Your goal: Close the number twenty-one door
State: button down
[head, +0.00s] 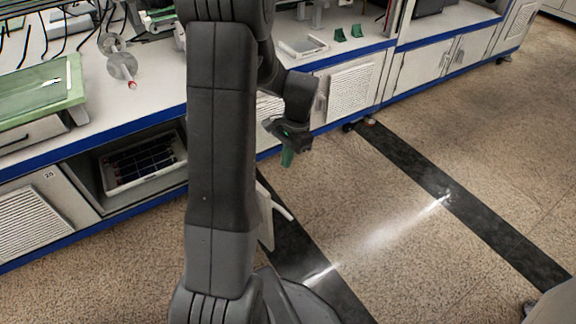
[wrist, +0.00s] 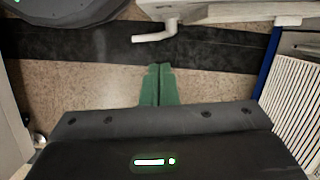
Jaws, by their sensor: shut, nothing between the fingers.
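An open cabinet door (head: 266,218) stands out from the bench front in the head view, mostly hidden behind my arm; its number does not show. Its pale handle (head: 278,204) sticks out to the right. In the wrist view the door (wrist: 225,10) is at the top edge, and its bent handle (wrist: 155,36) hangs over the dark floor strip. My gripper (head: 287,156) is shut and empty, its green fingers pointing down, to the right of the door. In the wrist view the fingertips (wrist: 161,68) are just below the handle, with a visible gap.
An open compartment (head: 88,178) holding a grey crate (head: 145,172) is left of my arm. A vented door marked 20 (head: 28,222) is at far left. Closed vented fronts (head: 352,90) run along the bench to the right. The speckled floor (head: 400,230) is clear.

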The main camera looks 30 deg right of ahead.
jog(key=s+a+f+b, duration=0.1)
jog(key=a+f+b, duration=0.3)
jog(key=f, duration=0.3)
jog(key=shift+s+a+f, duration=0.2)
jog(key=shift+a, duration=0.7)
